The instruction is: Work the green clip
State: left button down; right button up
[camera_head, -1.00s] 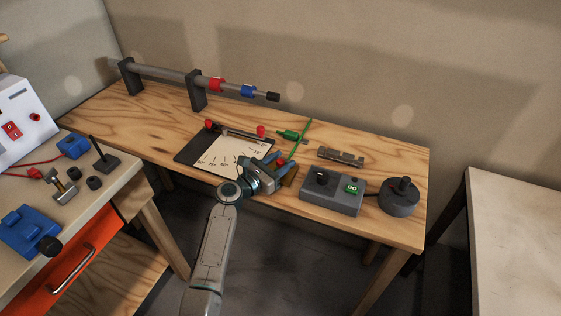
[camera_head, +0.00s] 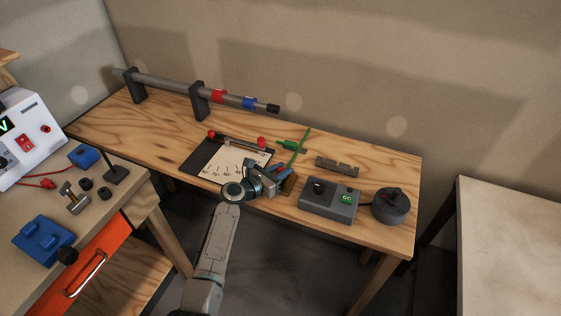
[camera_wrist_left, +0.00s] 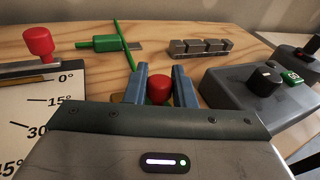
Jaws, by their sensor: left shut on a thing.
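The green clip (camera_head: 289,145) lies on the wooden bench, with a thin green rod (camera_head: 303,141) slanting across beside it. In the left wrist view the clip (camera_wrist_left: 100,43) is a small green block with a grey tip, and the rod (camera_wrist_left: 124,45) passes close to its right end. My left gripper (camera_head: 276,172) is nearer the bench's front edge than the clip. Its blue fingers stand on either side of a red round knob (camera_wrist_left: 159,88) and are shut on it. What lies below the knob is mostly hidden. My right gripper is not in view.
An angle-scale board (camera_head: 207,166) with red knobs lies to the left. A notched grey bar (camera_head: 337,165), a grey control box (camera_head: 329,207) with a green GO button and a round dark device (camera_head: 391,206) are to the right. A pipe on stands (camera_head: 179,86) runs behind.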

pick_arm(q)
jog(key=g+y+p, duration=0.1)
jog(key=p, duration=0.2)
jog(key=w+r+n+g+p, duration=0.1)
jog(key=p, duration=0.3)
jog(key=shift+w+d+r+g+y, duration=0.15)
jog(key=shift+d+g+y, duration=0.05)
jog(key=shift+g+y, duration=0.2)
jog(key=shift+w+g+p, duration=0.15)
jog(key=shift+g+p, duration=0.15)
jog(key=shift+p, duration=0.25)
jog(key=shift+w+d+g+y, duration=0.1)
jog(key=shift+w+g+y, duration=0.1)
jog(key=shift+g+y, duration=0.2)
jog(key=shift+w+d+n+g+y, duration=0.1)
jog(key=shift+w+n+g+y, duration=0.2)
jog(key=shift+g, duration=0.3)
jog(key=shift+w+d+n+g+y, duration=0.1)
jog(key=shift+w+n+g+y, duration=0.15)
jog(key=shift+g, duration=0.35)
jog(key=shift+w+d+f+n+g+y+b, duration=0.1)
jog(key=shift+w+f+n+g+y+b, duration=0.15)
jog(key=shift+g, duration=0.45)
jog(key=shift+w+d+f+n+g+y+b, duration=0.1)
jog(key=shift+w+g+y, duration=0.2)
jog(key=shift+g, duration=0.7)
jog(key=c, duration=1.3)
grip_release()
